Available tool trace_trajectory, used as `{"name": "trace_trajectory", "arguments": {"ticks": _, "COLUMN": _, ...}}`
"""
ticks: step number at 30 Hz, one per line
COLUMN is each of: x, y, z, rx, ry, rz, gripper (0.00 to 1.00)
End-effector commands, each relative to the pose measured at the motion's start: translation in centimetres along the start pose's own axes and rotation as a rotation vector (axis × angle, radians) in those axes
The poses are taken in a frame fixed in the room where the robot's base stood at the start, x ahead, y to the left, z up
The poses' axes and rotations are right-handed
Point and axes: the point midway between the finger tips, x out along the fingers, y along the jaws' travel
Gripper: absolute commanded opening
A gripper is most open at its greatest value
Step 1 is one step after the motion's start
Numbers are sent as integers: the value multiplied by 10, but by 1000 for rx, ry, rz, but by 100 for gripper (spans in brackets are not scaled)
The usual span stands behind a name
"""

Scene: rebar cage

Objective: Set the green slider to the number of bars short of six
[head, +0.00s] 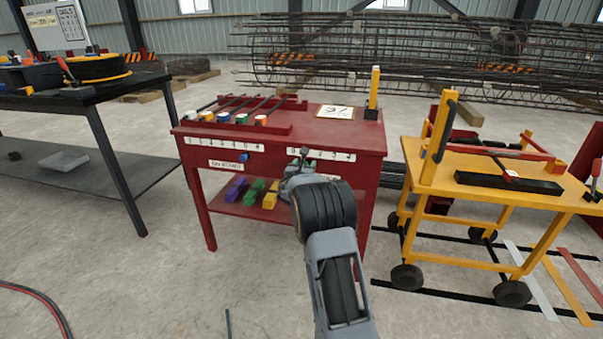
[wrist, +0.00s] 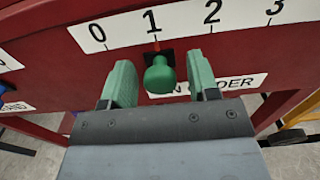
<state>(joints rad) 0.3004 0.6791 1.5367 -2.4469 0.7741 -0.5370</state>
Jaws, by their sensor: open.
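The green slider (wrist: 160,75) is a round green knob on the red table's front, just below the number 1 of a white scale (wrist: 185,25) marked 0, 1, 2, 3 and on. A red mark sits above the knob, under the 1. My gripper (wrist: 160,68) is open, with one green finger on each side of the knob and a gap on both sides. In the head view my gripper (head: 302,160) is at the table front and partly hides the scale. Several bars (head: 250,106) with coloured ends lie in a red rack on the table top.
The red table (head: 345,142) also has a blue slider (head: 244,157) under a left scale (head: 222,145). A card (head: 335,111) and a yellow post (head: 374,88) are on top. Coloured blocks (head: 254,191) lie on its shelf. A yellow cart (head: 480,165) stands right, a black bench (head: 80,95) left.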

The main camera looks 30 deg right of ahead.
Motion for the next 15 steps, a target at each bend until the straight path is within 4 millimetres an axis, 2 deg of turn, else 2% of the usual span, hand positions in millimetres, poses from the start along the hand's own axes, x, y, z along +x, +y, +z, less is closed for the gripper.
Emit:
{"name": "trace_trajectory", "arguments": {"ticks": 5, "x": -24, "y": 0, "z": 3, "rx": -1, "ry": 1, "rz": 2, "gripper": 55}}
{"name": "trace_trajectory", "arguments": {"ticks": 15, "x": -93, "y": 1, "z": 3, "rx": -1, "ry": 0, "rz": 3, "gripper": 55}}
